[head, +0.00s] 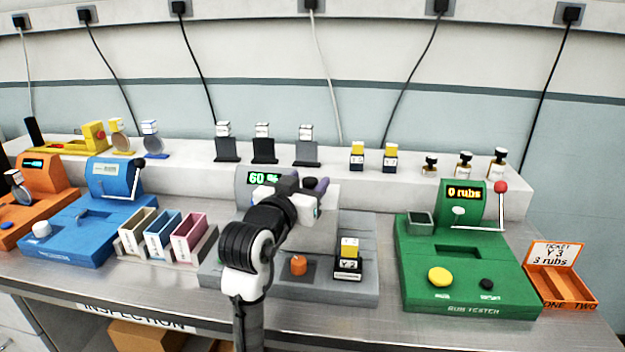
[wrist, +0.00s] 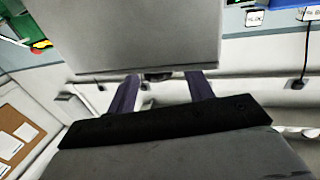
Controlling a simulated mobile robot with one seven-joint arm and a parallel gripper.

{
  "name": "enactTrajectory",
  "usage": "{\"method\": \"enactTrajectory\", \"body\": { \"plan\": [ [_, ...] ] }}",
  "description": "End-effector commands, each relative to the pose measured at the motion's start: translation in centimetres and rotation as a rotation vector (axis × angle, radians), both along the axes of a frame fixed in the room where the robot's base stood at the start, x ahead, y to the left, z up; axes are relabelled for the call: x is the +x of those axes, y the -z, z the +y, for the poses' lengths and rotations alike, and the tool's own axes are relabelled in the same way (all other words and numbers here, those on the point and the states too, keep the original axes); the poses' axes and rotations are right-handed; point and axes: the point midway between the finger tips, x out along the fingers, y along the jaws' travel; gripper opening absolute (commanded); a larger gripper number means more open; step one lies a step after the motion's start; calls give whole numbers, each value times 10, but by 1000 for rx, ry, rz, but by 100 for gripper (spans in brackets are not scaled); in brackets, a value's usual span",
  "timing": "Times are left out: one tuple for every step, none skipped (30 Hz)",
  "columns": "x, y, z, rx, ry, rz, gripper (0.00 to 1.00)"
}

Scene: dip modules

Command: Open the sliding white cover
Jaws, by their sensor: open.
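The grey machine (head: 350,230) stands mid-bench with a green "60 %" display. My gripper (head: 315,184) is at its upper part, and my arm hides much of the machine. A pale panel (head: 328,200) shows just beside the gripper; it may be the white cover, but I cannot tell how far it is open. In the wrist view my gripper (wrist: 162,88) has its two purple fingers apart. A large light grey panel (wrist: 140,35) fills the top there. A small dark piece (wrist: 158,76) at its lower edge shows between the fingers; contact is unclear.
An orange knob (head: 298,265) and a yellow-topped module (head: 348,248) are on the grey machine's front. Three coloured bins (head: 165,238) and a blue machine (head: 75,235) stand left. A green machine (head: 465,265) and an orange ticket tray (head: 565,285) stand right.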

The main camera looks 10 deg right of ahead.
Motion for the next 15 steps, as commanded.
{"method": "enactTrajectory", "body": {
  "plan": [
    [-10, 2, 8, 0, -3, -4, 52],
    [-17, 3, 11, 1, -3, -3, 52],
    [-24, 3, 17, -1, -4, -3, 52],
    [-31, 3, 21, 0, -4, -2, 52],
    [-36, 3, 25, -1, -4, -2, 52],
    [-44, 3, 29, 0, -3, -1, 52],
    [-49, 2, 33, 0, -3, -2, 52],
    [-54, 2, 36, 0, -4, -2, 52],
    [-60, 2, 40, 0, -3, -2, 52],
    [-65, 2, 42, 1, -3, -2, 52],
    [-68, 2, 45, 1, -3, -1, 52],
    [-73, 1, 48, -1, -2, -1, 52],
    [-76, 1, 50, -1, -2, -1, 52],
    [-78, 1, 51, -1, -2, -1, 52],
    [-81, 1, 53, -1, -2, 1, 52]
  ]
}}
